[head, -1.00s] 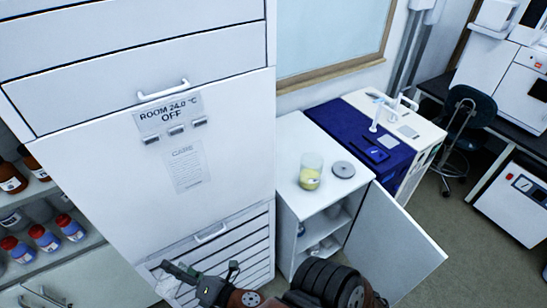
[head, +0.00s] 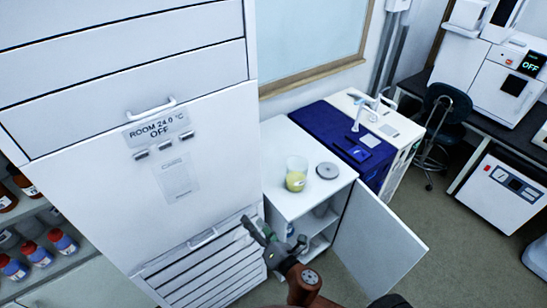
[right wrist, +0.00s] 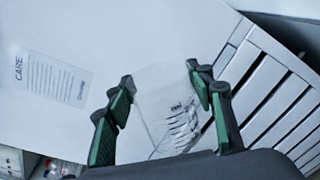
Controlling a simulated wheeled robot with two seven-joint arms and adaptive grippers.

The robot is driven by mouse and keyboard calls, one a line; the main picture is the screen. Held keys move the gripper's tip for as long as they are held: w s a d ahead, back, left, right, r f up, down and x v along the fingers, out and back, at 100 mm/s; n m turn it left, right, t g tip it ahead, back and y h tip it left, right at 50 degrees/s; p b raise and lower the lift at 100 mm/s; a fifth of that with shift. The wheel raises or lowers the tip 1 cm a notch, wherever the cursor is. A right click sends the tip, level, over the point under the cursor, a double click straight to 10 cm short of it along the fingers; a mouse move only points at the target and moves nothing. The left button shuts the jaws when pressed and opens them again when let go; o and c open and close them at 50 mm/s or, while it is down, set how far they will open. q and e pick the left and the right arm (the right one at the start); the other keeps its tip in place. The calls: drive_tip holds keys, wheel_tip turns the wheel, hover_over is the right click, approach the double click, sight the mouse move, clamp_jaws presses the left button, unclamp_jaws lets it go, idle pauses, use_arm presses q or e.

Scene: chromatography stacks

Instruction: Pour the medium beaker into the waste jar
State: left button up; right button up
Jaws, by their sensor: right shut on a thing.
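My right gripper (head: 257,229) is in front of the tall white cabinet, below and left of the small cabinet's top. In the right wrist view, the gripper (right wrist: 160,88) is shut on a clear beaker (right wrist: 165,108) with dark printed marks. Its contents cannot be made out, and the beaker barely shows in the head view. My left gripper is not in view.
The small cabinet's door (head: 380,240) stands open to the right. The tall white cabinet (head: 195,190) rises close on the left. A blue-covered bench (head: 335,125) with white equipment stands behind. Shelves with bottles (head: 62,242) are at the far left.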

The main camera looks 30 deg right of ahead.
use_arm(q)
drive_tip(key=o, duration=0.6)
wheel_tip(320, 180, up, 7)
drive_tip(key=p, duration=0.5)
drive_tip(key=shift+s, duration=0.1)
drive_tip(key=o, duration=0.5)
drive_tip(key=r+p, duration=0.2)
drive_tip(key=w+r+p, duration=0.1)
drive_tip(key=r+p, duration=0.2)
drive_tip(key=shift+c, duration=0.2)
use_arm(e)
drive_tip(key=w+d+r+n+y, duration=0.1)
drive_tip(key=w+d+r+n, duration=0.2)
drive_tip(key=w+r, duration=0.1)
drive_tip(key=w+d+r+n, duration=0.3)
drive_tip(key=w+n, duration=0.1)
drive_tip(key=w+d+r+n+y, duration=0.1)
drive_tip(key=w+d+r+n, duration=0.3)
drive_tip(key=shift+w+r+t+y, duration=0.15)
drive_tip(key=shift+r+t+y, duration=0.15)
drive_tip(key=shift+t, duration=0.1)
drive_tip(key=shift+w+d+r, duration=0.1)
drive_tip(key=shift+w+d, duration=0.1)
drive_tip(key=shift+d, duration=0.1)
